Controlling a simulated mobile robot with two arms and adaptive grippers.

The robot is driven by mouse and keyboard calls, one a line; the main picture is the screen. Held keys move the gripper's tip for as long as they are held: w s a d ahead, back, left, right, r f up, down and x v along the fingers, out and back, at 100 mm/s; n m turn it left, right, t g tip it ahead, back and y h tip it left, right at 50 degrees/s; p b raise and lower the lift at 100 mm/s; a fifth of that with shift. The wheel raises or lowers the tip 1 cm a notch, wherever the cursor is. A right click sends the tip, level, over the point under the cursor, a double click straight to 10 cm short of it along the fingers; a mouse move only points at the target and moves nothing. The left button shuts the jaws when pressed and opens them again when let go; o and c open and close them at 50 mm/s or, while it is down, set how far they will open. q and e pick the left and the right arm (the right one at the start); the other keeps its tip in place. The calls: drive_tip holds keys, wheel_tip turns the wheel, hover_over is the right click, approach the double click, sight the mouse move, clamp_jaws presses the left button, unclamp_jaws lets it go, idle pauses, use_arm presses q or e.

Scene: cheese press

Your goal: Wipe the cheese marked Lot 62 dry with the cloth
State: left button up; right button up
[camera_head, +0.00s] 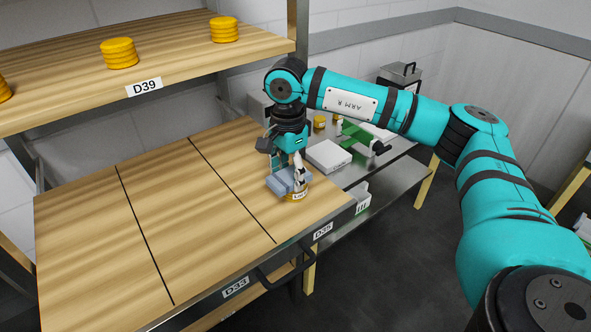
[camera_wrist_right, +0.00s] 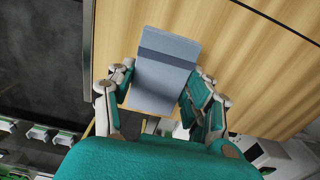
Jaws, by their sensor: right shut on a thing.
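The cheese (camera_head: 297,196) is a small yellow round with a white label, standing near the right edge of the wooden drawer board. The label text is too small to read for certain. My right gripper (camera_head: 289,172) is above the cheese and shut on a folded blue-grey cloth (camera_head: 284,184). The cloth covers much of the cheese's top and appears to touch it. In the right wrist view the cloth (camera_wrist_right: 168,62) sits between the fingers (camera_wrist_right: 160,98) and hides the cheese. My left gripper is in neither view.
The wooden board (camera_head: 90,235) is split by dark lines and is bare to the left. A shelf (camera_head: 60,78) marked D39 above it holds several yellow cheeses. A metal side table (camera_head: 375,168) with a white box (camera_head: 328,156) and green device stands at right.

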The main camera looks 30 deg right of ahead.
drive_tip(key=shift+a, duration=0.25)
drive_tip(key=shift+w+d+f+b, duration=0.15)
drive_tip(key=shift+d+b, duration=0.25)
drive_tip(key=shift+d, duration=1.45)
drive_tip(key=shift+s+a, duration=0.2)
drive_tip(key=shift+a, duration=1.6)
drive_tip(key=shift+w+d, duration=0.15)
drive_tip(key=shift+d, duration=1.65)
drive_tip(key=shift+a+b, duration=0.3)
drive_tip(key=shift+a, duration=1.55)
drive_tip(key=shift+d, duration=1.8)
drive_tip(key=shift+a, duration=1.8)
